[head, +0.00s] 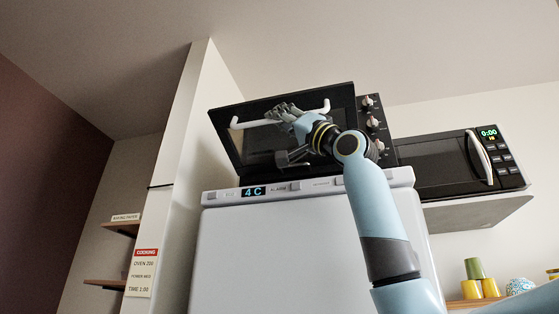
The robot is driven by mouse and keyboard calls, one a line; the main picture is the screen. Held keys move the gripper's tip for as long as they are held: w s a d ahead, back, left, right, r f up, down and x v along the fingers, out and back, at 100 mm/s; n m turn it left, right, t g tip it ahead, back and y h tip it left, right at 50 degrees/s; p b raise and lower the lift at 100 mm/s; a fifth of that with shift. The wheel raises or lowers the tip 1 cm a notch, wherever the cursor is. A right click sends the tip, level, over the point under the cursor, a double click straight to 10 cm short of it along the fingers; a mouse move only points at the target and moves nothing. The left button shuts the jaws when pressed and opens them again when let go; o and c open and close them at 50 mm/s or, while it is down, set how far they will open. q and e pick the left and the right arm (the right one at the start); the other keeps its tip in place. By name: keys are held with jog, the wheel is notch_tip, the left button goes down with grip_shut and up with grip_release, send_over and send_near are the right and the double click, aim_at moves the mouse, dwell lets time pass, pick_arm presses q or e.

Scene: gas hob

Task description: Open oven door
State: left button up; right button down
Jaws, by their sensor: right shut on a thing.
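The black oven with its dark glass door (225,120) sits on top of a white fridge-like cabinet. A white bar handle (250,124) runs across the upper part of the door. The door's top edge appears to lean out toward me, so it looks partly open; how far is hard to tell. My right gripper (284,111) is shut on the handle near its middle, and its fingers hide that part of the bar. My right arm comes up from the lower right and covers the door's lower right part. My left gripper is not in view.
Several oven knobs (372,122) line the panel right of the door. The white cabinet (270,250) below has a display. A microwave (450,163) stands on a shelf at the right. A tall white panel (185,150) rises close at the left. Cups (473,287) stand lower right.

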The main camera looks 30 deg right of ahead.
jog(key=c, duration=1.3)
grip_release()
jog(key=shift+w+d, duration=0.1)
jog(key=shift+d, duration=0.05)
jog(key=shift+c, duration=0.2)
jog(key=v, duration=1.2)
jog(key=shift+f, duration=0.1)
